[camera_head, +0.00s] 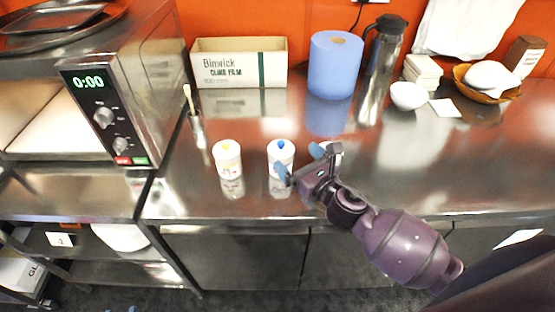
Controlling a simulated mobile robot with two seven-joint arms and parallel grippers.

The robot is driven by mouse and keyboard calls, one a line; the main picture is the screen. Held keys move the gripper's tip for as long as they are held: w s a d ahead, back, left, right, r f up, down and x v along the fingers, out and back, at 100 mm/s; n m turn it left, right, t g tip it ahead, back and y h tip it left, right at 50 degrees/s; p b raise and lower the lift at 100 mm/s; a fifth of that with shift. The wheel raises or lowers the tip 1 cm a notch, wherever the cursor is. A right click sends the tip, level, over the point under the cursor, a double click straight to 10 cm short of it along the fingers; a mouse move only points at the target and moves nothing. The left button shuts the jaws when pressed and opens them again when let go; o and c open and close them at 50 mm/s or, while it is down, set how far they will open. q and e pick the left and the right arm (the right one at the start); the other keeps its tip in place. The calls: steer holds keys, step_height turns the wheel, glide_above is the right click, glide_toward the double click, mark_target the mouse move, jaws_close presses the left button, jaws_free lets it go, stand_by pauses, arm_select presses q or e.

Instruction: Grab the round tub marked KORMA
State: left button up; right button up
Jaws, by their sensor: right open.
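Several small round white tubs stand on the steel counter. One has a yellow spot on its lid (227,147). Another has a blue spot on its lid (281,146), to the right of it. A third white tub (337,148) shows only in part behind my right gripper. The markings are too small to read, so I cannot tell which is KORMA. My right gripper (301,162) is open, its blue fingertips close to the right side of the blue-spotted tub. Whether they touch it I cannot tell. My left gripper is not in view.
A microwave (125,90) stands at the left, with a brush (194,112) beside it. A cling film box (238,64), a blue paper roll (335,66) and a steel flask (381,70) stand behind. Bowls (408,95) are at the right. The steel counter (440,180) is clear at the front right.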

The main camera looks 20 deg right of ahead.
mark_target(288, 167)
step_height(288, 167, down, 6)
steer(key=shift+f+b, duration=0.2)
steer(key=shift+b, duration=1.05)
steer(key=shift+w+a+r, duration=0.15)
steer(key=shift+w, duration=0.25)
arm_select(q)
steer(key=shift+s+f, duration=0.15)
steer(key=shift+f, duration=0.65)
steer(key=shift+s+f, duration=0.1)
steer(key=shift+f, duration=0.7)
arm_select(e)
steer(key=shift+x, duration=3.3)
steer(key=c, duration=1.1)
